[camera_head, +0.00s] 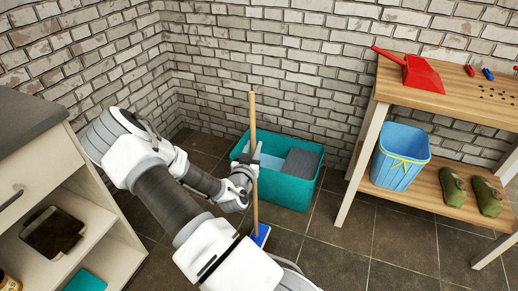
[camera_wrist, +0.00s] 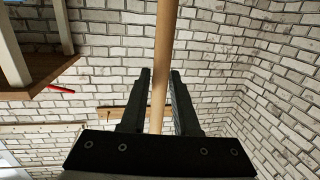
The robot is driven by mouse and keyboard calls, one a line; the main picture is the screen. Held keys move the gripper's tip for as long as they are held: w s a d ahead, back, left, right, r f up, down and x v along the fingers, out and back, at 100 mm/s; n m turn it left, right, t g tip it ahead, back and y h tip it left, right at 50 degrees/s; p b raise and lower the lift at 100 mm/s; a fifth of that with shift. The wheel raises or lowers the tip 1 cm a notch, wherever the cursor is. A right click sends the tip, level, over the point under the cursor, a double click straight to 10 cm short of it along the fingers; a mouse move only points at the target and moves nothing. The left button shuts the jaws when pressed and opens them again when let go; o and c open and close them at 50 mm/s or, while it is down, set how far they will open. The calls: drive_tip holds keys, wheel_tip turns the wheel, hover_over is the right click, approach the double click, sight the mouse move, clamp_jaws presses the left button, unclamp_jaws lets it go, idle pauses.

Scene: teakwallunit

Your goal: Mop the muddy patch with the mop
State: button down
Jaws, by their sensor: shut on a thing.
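The mop has a long wooden handle (camera_head: 253,112) and a blue head (camera_head: 262,235). It stands nearly upright, with its head low by the floor just in front of a teal tub. My gripper (camera_head: 250,172) is shut on the handle partway up. In the wrist view the handle (camera_wrist: 161,62) runs between the two dark fingers of my gripper (camera_wrist: 160,82). My arm covers part of the floor beside the mop head. I see no muddy patch on the visible floor.
The teal tub (camera_head: 287,190), with a grey thing inside, stands against the brick wall. A wooden bench (camera_head: 462,95) on the right holds a red dustpan (camera_head: 422,74) and, below, a blue bucket (camera_head: 398,160). A cabinet (camera_head: 38,150) stands left. Tiled floor (camera_head: 375,235) is free in front.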

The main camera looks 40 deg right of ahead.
drive_tip(key=w+a, duration=0.4)
drive_tip(key=w, duration=0.8)
drive_tip(key=shift+w+a, duration=0.3)
drive_tip(key=shift+a, duration=0.1)
idle(1.1)
drive_tip(key=shift+r, duration=0.1)
